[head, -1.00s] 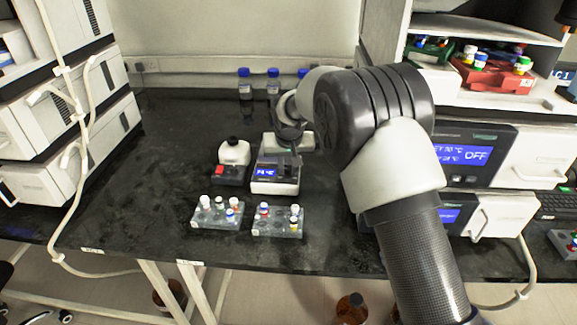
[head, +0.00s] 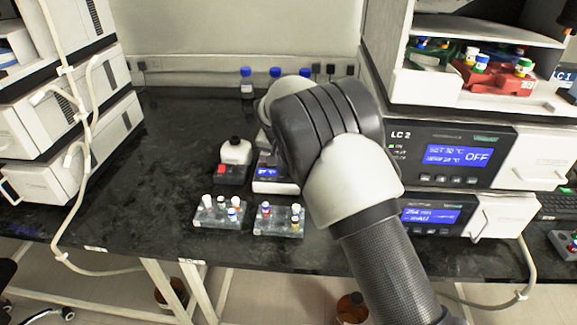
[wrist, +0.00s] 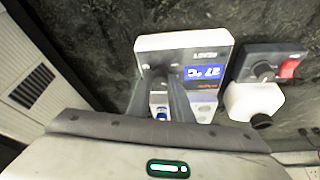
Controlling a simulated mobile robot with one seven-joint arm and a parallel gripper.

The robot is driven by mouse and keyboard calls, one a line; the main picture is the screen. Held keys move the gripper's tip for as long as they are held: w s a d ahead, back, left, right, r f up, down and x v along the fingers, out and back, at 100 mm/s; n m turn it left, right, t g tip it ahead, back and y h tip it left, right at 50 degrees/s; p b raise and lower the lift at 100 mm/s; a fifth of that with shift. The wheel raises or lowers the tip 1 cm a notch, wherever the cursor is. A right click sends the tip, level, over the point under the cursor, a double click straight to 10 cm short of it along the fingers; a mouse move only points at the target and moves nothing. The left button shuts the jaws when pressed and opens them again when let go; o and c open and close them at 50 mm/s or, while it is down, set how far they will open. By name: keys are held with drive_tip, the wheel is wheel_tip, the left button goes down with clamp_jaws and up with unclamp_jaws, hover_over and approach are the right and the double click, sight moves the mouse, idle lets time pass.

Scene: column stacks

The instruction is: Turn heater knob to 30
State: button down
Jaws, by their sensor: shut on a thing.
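The heater (wrist: 220,52) is a white box with a small blue display, seen from above in the wrist view. The display is upside down there and seems to read about 27 °C. In the head view the heater (head: 275,187) is partly covered by my arm. My gripper (wrist: 167,76) reaches over the heater's face beside the display, its two dark fingers shut on the knob. The knob itself is hidden between the fingertips, so its angle cannot be seen. My gripper is hidden behind the arm in the head view.
Beside the heater is a dark unit with a red switch (wrist: 288,69) and its own knob; a white bottle (wrist: 252,100) is close by. Two clear vial racks (head: 220,213) (head: 278,222) stand in front. Blue-capped bottles (head: 246,82) stand behind. The counter on the left is clear.

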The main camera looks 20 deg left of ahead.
drive_tip(key=c, duration=1.6)
unclamp_jaws()
drive_tip(key=p+v, duration=0.2)
drive_tip(key=v, duration=1.5)
drive_tip(key=shift+s+r, duration=0.1)
drive_tip(key=shift+r, duration=0.15)
